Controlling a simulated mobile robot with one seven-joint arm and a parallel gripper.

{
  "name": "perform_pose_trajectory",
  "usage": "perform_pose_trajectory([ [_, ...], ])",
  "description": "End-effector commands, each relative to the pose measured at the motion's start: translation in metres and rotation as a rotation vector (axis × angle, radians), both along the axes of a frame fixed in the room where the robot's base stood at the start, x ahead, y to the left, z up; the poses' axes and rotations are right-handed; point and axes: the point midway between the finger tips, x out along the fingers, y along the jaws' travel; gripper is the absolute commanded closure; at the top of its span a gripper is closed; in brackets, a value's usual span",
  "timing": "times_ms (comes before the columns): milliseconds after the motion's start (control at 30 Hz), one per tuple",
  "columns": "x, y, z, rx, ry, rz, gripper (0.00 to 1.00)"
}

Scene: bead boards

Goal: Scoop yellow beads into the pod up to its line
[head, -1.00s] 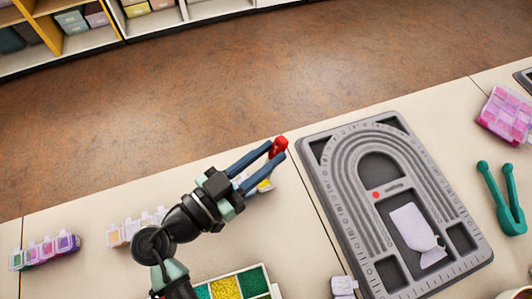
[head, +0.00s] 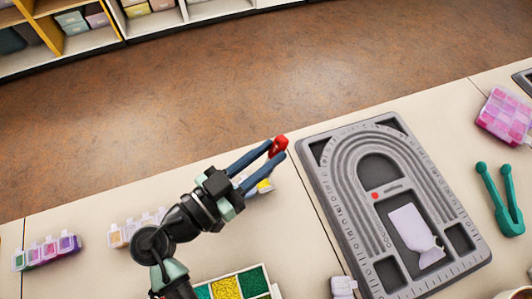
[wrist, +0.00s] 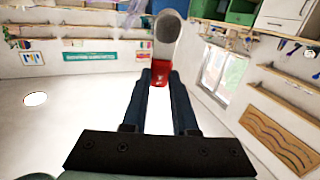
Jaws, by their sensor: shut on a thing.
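My gripper (head: 272,151) is shut on a scoop with a red handle (head: 279,145), held above the table left of the grey board. In the wrist view the red handle (wrist: 159,75) sits between the fingertips and the grey scoop head (wrist: 167,30) points away. I cannot tell whether the scoop holds beads. Yellow beads (head: 226,288) fill one compartment of the bead tray (head: 240,273) at the bottom edge, beside green ones. A small container with something yellow (head: 264,185) is partly hidden behind my gripper. I cannot tell whether it is the pod, and no line shows.
A grey bead board (head: 318,180) with a pale bag (head: 409,228) lies right of my gripper. Rows of small lidded containers (head: 47,252) stand at left. Green tongs (head: 500,200) and a pink box (head: 505,115) are at right. The table's far edge borders open floor.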

Motion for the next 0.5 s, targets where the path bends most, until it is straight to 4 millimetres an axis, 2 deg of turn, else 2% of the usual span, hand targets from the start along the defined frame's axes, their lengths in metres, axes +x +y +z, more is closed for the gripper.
perform_pose_trajectory([
  [100, 0.0, 0.0, 0.014, 0.002, -0.002, 0.0, 1.0],
  [500, 0.0, 0.0, 0.043, 0.002, -0.002, 0.001, 1.0],
])
